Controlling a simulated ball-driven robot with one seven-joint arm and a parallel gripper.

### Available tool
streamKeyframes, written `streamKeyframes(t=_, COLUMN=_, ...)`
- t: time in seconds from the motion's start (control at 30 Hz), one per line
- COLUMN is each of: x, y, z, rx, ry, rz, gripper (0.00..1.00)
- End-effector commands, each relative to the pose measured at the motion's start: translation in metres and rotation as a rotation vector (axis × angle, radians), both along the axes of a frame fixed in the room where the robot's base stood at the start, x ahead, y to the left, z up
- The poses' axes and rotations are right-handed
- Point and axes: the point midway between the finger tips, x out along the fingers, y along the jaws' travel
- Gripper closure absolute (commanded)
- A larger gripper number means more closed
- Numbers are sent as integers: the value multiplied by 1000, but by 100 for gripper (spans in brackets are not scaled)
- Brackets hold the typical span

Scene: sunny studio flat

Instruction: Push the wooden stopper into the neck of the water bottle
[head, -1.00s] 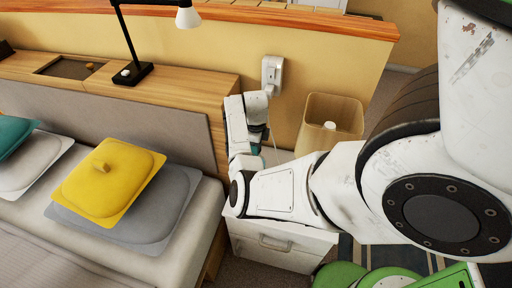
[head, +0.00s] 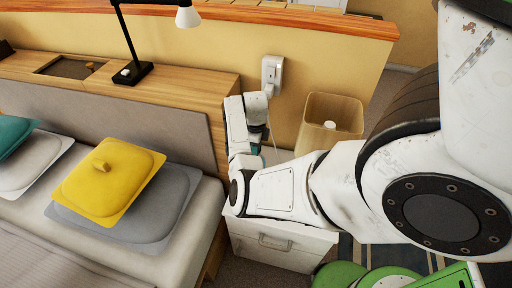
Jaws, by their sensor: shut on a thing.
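My gripper (head: 259,143) points down beside the end of the wooden headboard, above the white bedside cabinet (head: 277,244). Its fingers are small in view and partly covered by my own wrist. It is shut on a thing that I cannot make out. A small teal patch shows at the fingers; I cannot tell whether it belongs to the gripper or to the bottle. I cannot make out the wooden stopper or the water bottle; my arm covers most of the cabinet top.
A wooden bin (head: 334,112) with a white item inside stands right of the gripper. A wall socket (head: 271,75) is behind it. A black lamp (head: 133,74) stands on the headboard shelf (head: 187,88). The bed holds a yellow cushion (head: 120,165) and others at left.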

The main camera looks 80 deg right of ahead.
Motion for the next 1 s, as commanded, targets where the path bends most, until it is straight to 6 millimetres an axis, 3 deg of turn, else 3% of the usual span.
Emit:
streamKeyframes(t=0.2, x=-2, y=3, z=-6, rx=8, ry=1, rz=0, gripper=88)
streamKeyframes(t=0.23, x=-2, y=3, z=-6, rx=9, ry=1, rz=0, gripper=57)
streamKeyframes(t=0.5, x=-1, y=2, z=-4, rx=5, ry=0, rz=0, gripper=31)
streamKeyframes(t=0.7, x=-1, y=1, z=-3, rx=4, ry=1, rz=0, gripper=28)
streamKeyframes(t=1.0, x=-1, y=1, z=-2, rx=3, ry=1, rz=0, gripper=4)
